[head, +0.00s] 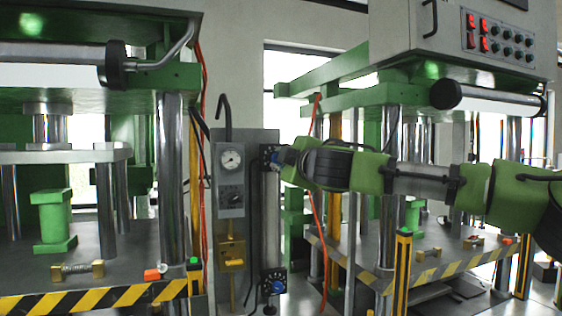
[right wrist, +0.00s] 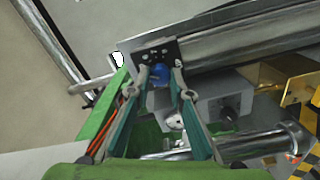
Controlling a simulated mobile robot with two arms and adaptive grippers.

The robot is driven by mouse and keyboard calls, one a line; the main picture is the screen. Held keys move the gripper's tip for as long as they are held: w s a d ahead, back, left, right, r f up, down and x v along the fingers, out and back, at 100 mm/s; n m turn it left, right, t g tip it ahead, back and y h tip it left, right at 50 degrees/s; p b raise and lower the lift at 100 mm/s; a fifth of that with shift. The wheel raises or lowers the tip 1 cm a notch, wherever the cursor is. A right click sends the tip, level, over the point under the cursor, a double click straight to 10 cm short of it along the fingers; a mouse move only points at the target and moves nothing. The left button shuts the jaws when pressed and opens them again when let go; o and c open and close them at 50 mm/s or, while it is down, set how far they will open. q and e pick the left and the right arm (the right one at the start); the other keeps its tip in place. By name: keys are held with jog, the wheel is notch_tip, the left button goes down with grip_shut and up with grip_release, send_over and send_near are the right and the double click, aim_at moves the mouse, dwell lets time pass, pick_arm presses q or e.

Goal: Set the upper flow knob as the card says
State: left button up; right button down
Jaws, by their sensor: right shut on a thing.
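The upper flow knob (right wrist: 160,74) is blue and sits on a black end block at the top of a grey upright cylinder (head: 270,215). In the right wrist view my right gripper (right wrist: 161,80) has its two fingers on either side of the knob and is shut on it. In the head view my right gripper (head: 284,158) reaches in from the right and largely covers the knob. A lower blue knob (head: 275,286) shows at the cylinder's bottom end. I cannot make out the card in either view. My left gripper is not in view.
A grey box with a round gauge (head: 231,160) stands left of the cylinder, with a brass fitting (head: 232,255) below it. Orange hoses hang nearby. Green presses (head: 55,220) with striped edges (head: 110,298) stand on both sides. A control box (head: 490,35) overhangs at upper right.

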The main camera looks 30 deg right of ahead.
jog(key=c, duration=1.8)
grip_release()
jog(key=shift+c, duration=0.2)
jog(key=shift+s, duration=0.15)
jog(key=v, duration=1.1)
jog(key=shift+s, duration=0.35)
jog(key=shift+a, duration=0.15)
